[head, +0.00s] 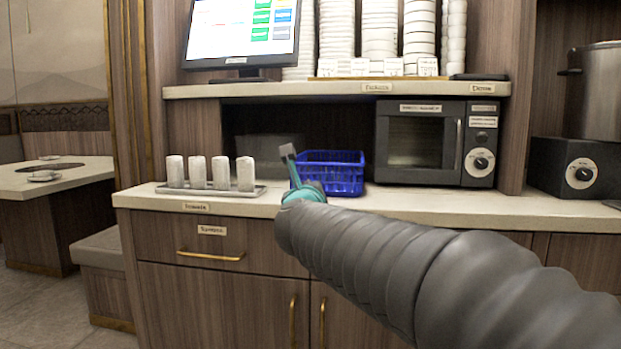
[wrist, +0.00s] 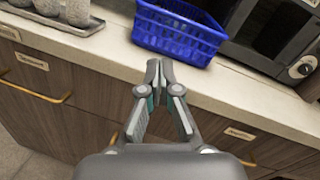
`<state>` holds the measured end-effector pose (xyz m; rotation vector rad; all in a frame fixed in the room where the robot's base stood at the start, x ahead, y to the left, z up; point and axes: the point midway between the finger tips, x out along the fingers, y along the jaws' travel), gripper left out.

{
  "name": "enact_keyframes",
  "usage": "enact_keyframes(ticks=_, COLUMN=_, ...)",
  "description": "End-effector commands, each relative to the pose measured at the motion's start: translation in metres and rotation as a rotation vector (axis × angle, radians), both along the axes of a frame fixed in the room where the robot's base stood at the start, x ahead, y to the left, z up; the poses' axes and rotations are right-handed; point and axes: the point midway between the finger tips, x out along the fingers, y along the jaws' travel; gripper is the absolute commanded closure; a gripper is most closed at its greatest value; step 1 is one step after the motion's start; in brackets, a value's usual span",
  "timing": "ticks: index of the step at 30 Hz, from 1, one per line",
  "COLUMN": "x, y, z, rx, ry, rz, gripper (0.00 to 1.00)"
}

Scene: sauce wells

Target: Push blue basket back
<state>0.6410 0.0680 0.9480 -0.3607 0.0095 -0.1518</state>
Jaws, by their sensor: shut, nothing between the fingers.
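The blue basket (head: 338,172) stands on the counter in the head view, under the shelf and left of the microwave. It is an open plastic basket with slotted walls, and it looks empty where I can see into it. It also shows at the top of the wrist view (wrist: 178,38). My gripper (head: 288,151) is in front of the basket's left end in the head view. In the wrist view my gripper (wrist: 158,66) is shut and empty, its tips just in front of the basket's near wall. I cannot tell whether they touch it.
A microwave (head: 434,142) stands close to the basket's right. A tray (head: 212,193) with several rolled white towels (head: 198,172) is to its left. The counter (head: 410,204) has a bare front strip. The shelf (head: 330,91) overhangs the space behind the basket.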

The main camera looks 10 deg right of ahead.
Motion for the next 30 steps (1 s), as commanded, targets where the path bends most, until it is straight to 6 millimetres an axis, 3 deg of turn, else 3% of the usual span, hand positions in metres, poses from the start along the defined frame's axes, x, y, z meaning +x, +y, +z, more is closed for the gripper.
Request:
enact_keyframes(ticks=3, x=0.015, y=-0.006, z=-0.001, rx=0.222, ry=-0.039, rz=-0.095, gripper=1.00)
enact_keyframes(ticks=8, x=0.023, y=-0.013, z=-0.004, rx=0.349, ry=-0.064, rz=-0.157, gripper=1.00)
enact_keyframes(ticks=14, x=0.044, y=-0.021, z=-0.004, rx=0.357, ry=-0.065, rz=-0.164, gripper=1.00)
enact_keyframes(ticks=30, x=0.134, y=-0.050, z=-0.003, rx=0.355, ry=-0.066, rz=-0.161, gripper=1.00)
